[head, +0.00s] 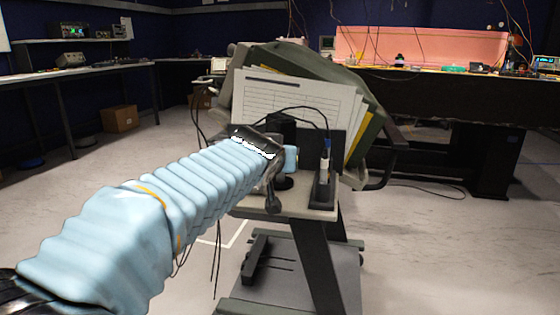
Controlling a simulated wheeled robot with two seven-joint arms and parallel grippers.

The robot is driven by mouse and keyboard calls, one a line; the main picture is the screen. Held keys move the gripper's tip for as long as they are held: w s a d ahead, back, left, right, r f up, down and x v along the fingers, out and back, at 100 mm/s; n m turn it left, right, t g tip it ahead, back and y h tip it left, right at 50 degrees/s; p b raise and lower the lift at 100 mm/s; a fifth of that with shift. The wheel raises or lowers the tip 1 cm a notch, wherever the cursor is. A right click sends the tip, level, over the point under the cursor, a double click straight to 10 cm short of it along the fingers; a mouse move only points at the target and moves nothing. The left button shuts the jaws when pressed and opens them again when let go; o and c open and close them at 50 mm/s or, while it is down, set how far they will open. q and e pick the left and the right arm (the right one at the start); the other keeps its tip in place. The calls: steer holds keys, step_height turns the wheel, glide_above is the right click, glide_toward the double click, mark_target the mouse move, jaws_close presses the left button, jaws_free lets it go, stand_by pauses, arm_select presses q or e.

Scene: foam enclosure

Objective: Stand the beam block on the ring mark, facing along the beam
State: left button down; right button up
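My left arm, in a pale blue ribbed sleeve, reaches from the lower left to a small cart. My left gripper (274,188) is at the front of the cart's top, mostly hidden behind the sleeve's end and seen from behind. I cannot tell whether it is open or shut, or whether it holds anything. A small light blue piece (291,157) shows just right of the wrist; I cannot tell whether it is the beam block. No ring mark can be made out. My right gripper is not in view.
The cart top (312,212) carries a dark holder (322,190) with a blue-capped marker (326,160) upright in it. Behind stand a printed sheet (290,98) and a green case (318,64). Benches line the back. The floor (440,250) at right is clear.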

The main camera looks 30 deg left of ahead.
arm_select(q)
steer(key=shift+r, duration=0.15)
steer(key=shift+f+b, duration=0.25)
steer(key=shift+b, duration=0.05)
steer(key=c, duration=0.9)
jaws_free()
steer(key=shift+c, duration=0.2)
steer(key=shift+r, duration=0.1)
